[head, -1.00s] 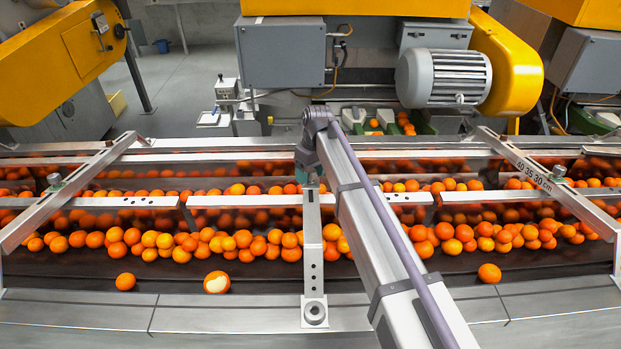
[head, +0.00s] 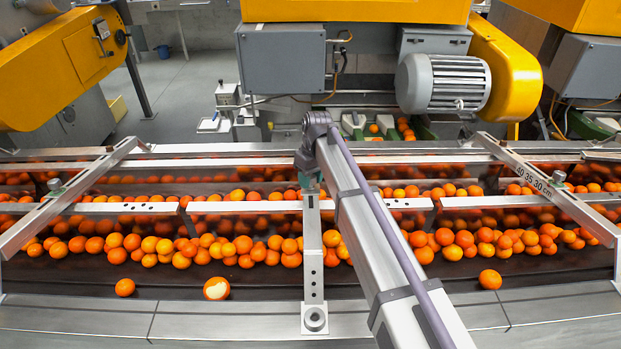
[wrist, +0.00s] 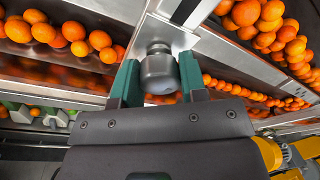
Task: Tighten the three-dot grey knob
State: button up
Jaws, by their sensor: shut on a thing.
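A grey round knob (wrist: 160,72) sits between the two teal fingers of my gripper in the wrist view. The fingers are shut on its sides. The knob is at the metal bar (wrist: 172,38) that crosses behind it. In the head view my gripper (head: 309,181) is at the top of the middle crossbar (head: 313,240), which bears small dark dots. My arm and the gripper hide the knob there. Whether it turns cannot be told.
Left crossbar (head: 85,195) and right crossbar (head: 560,195) each carry a similar knob, the left one (head: 55,185) and the right one (head: 558,177). Many oranges (head: 150,245) lie on the conveyor below. A grey motor (head: 445,83) and a grey box (head: 281,56) stand behind.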

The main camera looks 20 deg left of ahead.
jog(key=m, duration=0.4)
jog(key=shift+m+t+h, duration=0.3)
jog(key=m, duration=0.4)
jog(key=shift+h, duration=0.4)
jog(key=m, duration=0.4)
jog(key=shift+a+m+h, duration=0.1)
jog(key=shift+m+h, duration=0.2)
jog(key=shift+m, duration=0.1)
jog(key=shift+m+h, duration=0.3)
jog(key=shift+m, duration=1.7)
jog(key=shift+w, duration=0.1)
jog(key=o, duration=0.9)
jog(key=r+p, duration=0.3)
jog(key=a+r+p, duration=0.1)
jog(key=r+p, duration=0.6)
jog(key=shift+w+a+r, duration=0.3)
jog(key=shift+a+r, duration=0.05)
